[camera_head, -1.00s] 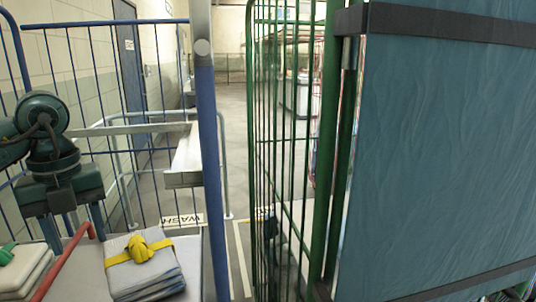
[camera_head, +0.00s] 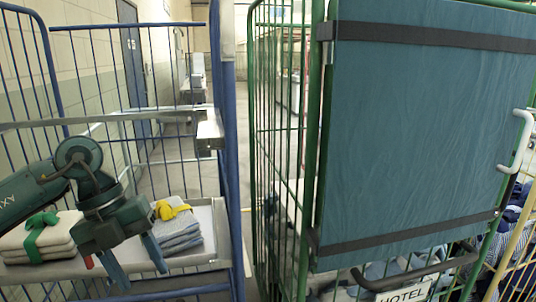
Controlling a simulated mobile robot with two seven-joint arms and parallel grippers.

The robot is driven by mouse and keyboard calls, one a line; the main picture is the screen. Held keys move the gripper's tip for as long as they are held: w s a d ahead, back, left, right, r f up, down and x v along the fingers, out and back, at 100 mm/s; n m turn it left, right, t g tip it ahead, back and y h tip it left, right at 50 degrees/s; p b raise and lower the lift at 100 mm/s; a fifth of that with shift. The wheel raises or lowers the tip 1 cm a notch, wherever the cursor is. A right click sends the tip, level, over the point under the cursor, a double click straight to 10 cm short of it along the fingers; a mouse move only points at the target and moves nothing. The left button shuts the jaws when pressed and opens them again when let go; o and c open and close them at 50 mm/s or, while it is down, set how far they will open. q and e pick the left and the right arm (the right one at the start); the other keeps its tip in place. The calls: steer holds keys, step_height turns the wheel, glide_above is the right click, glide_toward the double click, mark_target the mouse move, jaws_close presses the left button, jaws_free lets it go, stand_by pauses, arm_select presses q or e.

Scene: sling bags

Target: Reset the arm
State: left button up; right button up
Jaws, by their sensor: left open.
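My left arm comes in from the left, and its gripper (camera_head: 136,262) points down with its two fingers spread apart. It hangs in front of the shelf, with nothing between the fingers. Behind it on the shelf, a folded grey bundle (camera_head: 182,240) tied with a yellow band lies to the right. A folded cream bundle (camera_head: 50,240) tied with a green band lies to the left. The gripper covers part of the shelf between them. My right gripper is not in view.
A blue cage trolley (camera_head: 228,150) holds the grey shelf (camera_head: 205,258). A green cage trolley with a teal cloth panel (camera_head: 420,130) and a HOTEL sign (camera_head: 402,296) fills the right. Its white handle (camera_head: 524,140) sticks out. A narrow gap of floor separates the trolleys.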

arm_select(q)
steer(key=s+d+n+h, duration=0.1)
steer(key=s+d+h, duration=0.1)
steer(key=d+h, duration=0.75)
steer(key=s+d+h, duration=0.2)
steer(key=d+h, duration=0.5)
steer(key=d, duration=0.5)
steer(key=w+a+f+n+t+y, duration=0.2)
steer(key=a+f+n+t+y, duration=0.3)
steer(key=f+n+t, duration=0.5)
steer(key=w+a+f+n+t+y, duration=0.2)
steer(key=f+n+t+y, duration=0.5)
steer(key=n, duration=0.5)
steer(key=s+a+f+n+g+y, duration=0.2)
steer(key=s+f, duration=0.4)
steer(key=f, duration=0.1)
steer(key=s+a+f+n+g+y+p, duration=0.1)
steer(key=s+a+f+n+g+y, duration=0.2)
steer(key=s+f, duration=0.3)
steer(key=shift+f, duration=0.65)
steer(key=shift+w, duration=0.1)
steer(key=shift+c, duration=0.2)
